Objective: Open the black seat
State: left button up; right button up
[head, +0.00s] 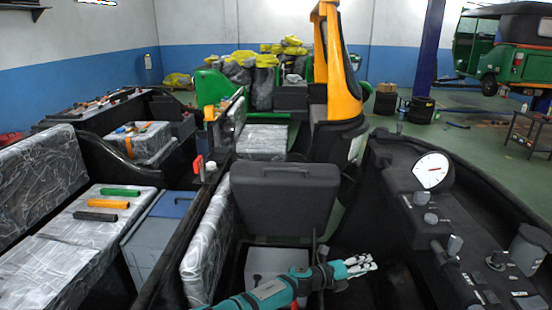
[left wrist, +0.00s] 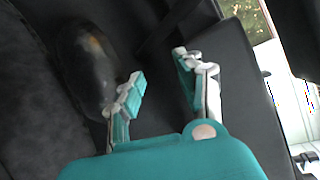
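The black seat (head: 285,200) is in the middle of the head view, a dark panel with a slot-like handle near its top edge. It stands tilted up above a light grey box (head: 275,262). My left gripper (head: 362,264) is in front of and to the right of that box, below the seat's right side. In the left wrist view the left gripper (left wrist: 162,82) has its two fingers apart with nothing between them. Dark surfaces fill the space beyond it; I cannot tell whether they belong to the seat. My right gripper is not in view.
A dashboard with a round gauge (head: 432,171) and several knobs lies close on the right. A plastic-wrapped backrest (head: 208,245) stands on the left. Further left, a wrapped bench (head: 85,232) holds coloured grips. A yellow pillar (head: 340,75) rises behind the seat.

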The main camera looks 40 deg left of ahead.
pick_arm(q)
jog(key=w+a+r+m+g+h, duration=0.1)
jog(key=w+r+m+h, duration=0.1)
jog(key=r+m, duration=0.4)
jog(key=w+a+r+m+g+h, duration=0.15)
jog(key=r+m, duration=0.25)
jog(key=r, duration=0.4)
notch_tip(320, 180, up, 27)
jog(key=m+g+y+p, duration=0.3)
jog(key=m+g+y, duration=0.45)
jog(key=m, duration=0.25)
send_over(275, 170)
jog(key=s+a, duration=0.2)
jog(key=s, duration=0.6)
jog(key=t, duration=0.1)
jog(key=shift+y, duration=0.5)
jog(key=p+x, duration=0.3)
jog(key=x, duration=1.5)
grip_shut()
